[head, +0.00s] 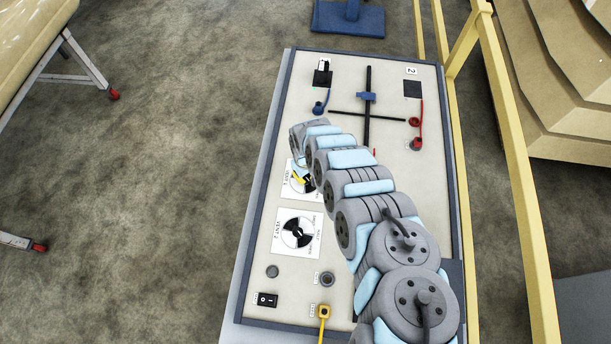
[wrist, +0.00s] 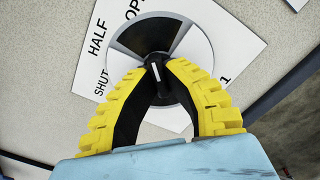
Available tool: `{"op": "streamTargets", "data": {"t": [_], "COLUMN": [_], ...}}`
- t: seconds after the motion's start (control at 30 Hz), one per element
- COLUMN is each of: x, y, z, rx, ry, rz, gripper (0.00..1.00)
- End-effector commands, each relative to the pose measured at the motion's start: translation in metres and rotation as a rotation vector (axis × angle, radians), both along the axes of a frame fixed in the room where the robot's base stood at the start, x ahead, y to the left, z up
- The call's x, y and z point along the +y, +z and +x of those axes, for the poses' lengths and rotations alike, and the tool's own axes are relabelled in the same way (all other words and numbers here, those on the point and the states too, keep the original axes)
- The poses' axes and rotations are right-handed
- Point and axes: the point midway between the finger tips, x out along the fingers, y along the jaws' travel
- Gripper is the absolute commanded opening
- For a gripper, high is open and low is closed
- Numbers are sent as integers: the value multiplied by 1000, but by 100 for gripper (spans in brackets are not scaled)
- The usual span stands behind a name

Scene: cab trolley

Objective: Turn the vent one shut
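The vent one dial is a black and white disc on a white card (head: 290,191), on the left side of the panel. In the wrist view the card (wrist: 95,65) shows the words HALF and SHUT, part of OPEN, and a 1. Its dark knob (wrist: 157,76) has a white line that lies nearly upright in the picture, away from the SHUT word. My gripper (wrist: 157,72) has its yellow-backed fingertips close on both sides of the knob and appears shut on it. In the head view my gripper (head: 303,178) is partly hidden by my arm.
The vent two dial (head: 298,232) sits just below. A black rocker switch (head: 267,299), round buttons and a yellow connector (head: 324,311) lie nearer. Blue and red plugs and a black cross slider (head: 367,97) are at the far end. A yellow rail (head: 520,190) runs along the right.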

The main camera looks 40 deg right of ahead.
Motion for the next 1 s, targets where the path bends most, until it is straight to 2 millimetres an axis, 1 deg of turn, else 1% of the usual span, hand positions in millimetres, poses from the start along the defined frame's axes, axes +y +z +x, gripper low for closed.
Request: {"op": "streamTargets", "data": {"t": [0.27, 0.47, 0.67, 0.8, 1.0], "x": [0, 0, 1, -1, 1], "y": [-1, -2, -3, -2, -3], "z": [0, -1, -1, 0, -1], "rx": [0, 1, 1, -1, 3], "ry": [3, 46, 162, 279, 470], "rz": [0, 0, 1, -3, 2], "gripper": [0, 0, 0, 0, 0]}}
